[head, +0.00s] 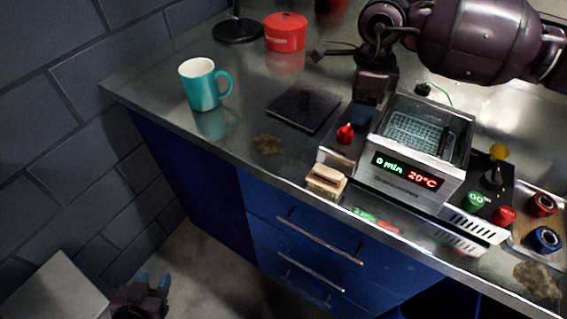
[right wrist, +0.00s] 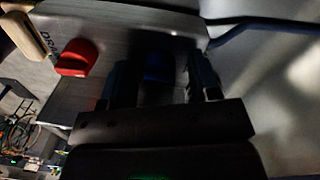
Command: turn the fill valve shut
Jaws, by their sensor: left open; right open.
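In the right wrist view a dark blue knob (right wrist: 157,68) lies between the two fingers of my right gripper (right wrist: 160,85); it looks like the fill valve, and its handle angle is too dark to tell. In the head view my right gripper (head: 364,112) points down at the left side of the steel bath (head: 402,180) and hides that knob. The fingers are open; I cannot tell whether they touch the knob. A red knob (head: 345,133) stands beside it, also in the right wrist view (right wrist: 76,58), near partly readable lettering. My left gripper (head: 150,284) is open and empty, low by the floor.
The bath's display reads 0 min and 20°C. A wooden-backed brush (head: 326,181) sits at the counter's front edge. A teal mug (head: 203,85), red pot (head: 285,32) and dark plate (head: 304,107) stand left. Several coloured knobs and rings, including a blue ring (head: 546,240), lie right.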

